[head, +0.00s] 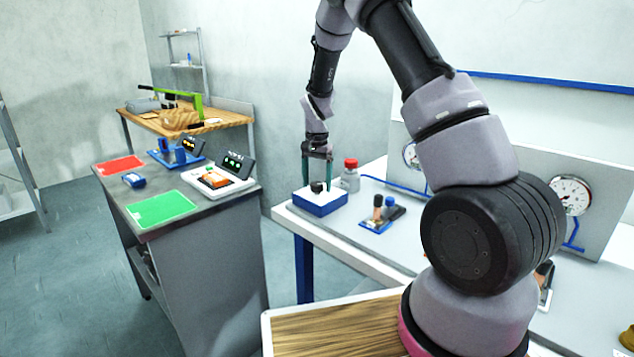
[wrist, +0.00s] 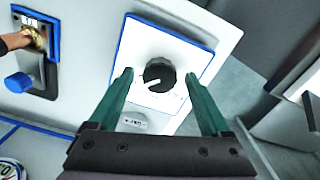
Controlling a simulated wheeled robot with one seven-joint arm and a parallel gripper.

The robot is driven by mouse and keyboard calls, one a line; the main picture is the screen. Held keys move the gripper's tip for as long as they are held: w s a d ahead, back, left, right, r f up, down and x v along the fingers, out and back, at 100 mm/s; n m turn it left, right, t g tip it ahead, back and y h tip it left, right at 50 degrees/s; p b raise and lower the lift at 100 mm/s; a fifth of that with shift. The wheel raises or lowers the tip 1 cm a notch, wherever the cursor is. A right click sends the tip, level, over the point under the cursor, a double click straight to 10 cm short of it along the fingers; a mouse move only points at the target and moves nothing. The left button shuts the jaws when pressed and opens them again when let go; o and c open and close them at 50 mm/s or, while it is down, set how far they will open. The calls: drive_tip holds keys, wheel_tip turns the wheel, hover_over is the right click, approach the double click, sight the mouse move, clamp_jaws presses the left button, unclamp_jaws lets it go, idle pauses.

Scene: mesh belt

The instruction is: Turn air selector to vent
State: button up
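The air selector is a black round knob (wrist: 159,75) with a white pointer line, on a white plate with a blue edge (wrist: 190,47). In the wrist view its pointer lies slanted, toward the lower left or upper right; the print beside it is too small to read. In the head view the knob (head: 318,187) sits on top of a blue and white box (head: 320,204) at the bench's left end. My gripper (wrist: 160,85) is open, with one green finger on each side of the knob and gaps to it. It also shows above the box in the head view (head: 318,182).
Pressure gauges (head: 571,195) are on the back panel. A separate grey cabinet (head: 205,240) with coloured mats stands left, across a floor gap.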

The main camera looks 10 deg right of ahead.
sight(317, 183)
wheel_tip(317, 183, up, 11)
idle(0.7)
drive_tip(key=shift+f, duration=0.1)
